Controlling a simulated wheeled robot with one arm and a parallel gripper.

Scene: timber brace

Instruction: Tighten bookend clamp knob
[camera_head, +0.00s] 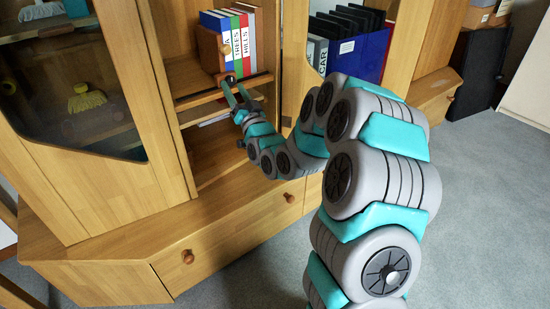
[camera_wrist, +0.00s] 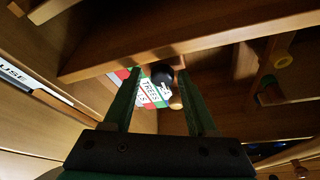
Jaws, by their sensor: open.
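The wooden bookend (camera_head: 208,50) stands at the left end of a short row of books (camera_head: 241,45) on the cabinet shelf. A small round dark knob (camera_wrist: 162,75) shows in the wrist view, between the tips of my two fingers, with a pale wooden peg-like piece (camera_wrist: 176,98) close by. My gripper (camera_head: 231,84) is open at the shelf's front edge, below the books. In the wrist view its two green fingers (camera_wrist: 159,77) stand on either side of the knob. I cannot tell whether they touch it.
A wooden shelf board (camera_wrist: 190,42) crosses close above the fingers in the wrist view. Cabinet doors flank the opening. A blue file box (camera_head: 358,52) stands to the right, and a drawer (camera_head: 215,250) lies below. Grey carpet is open at right.

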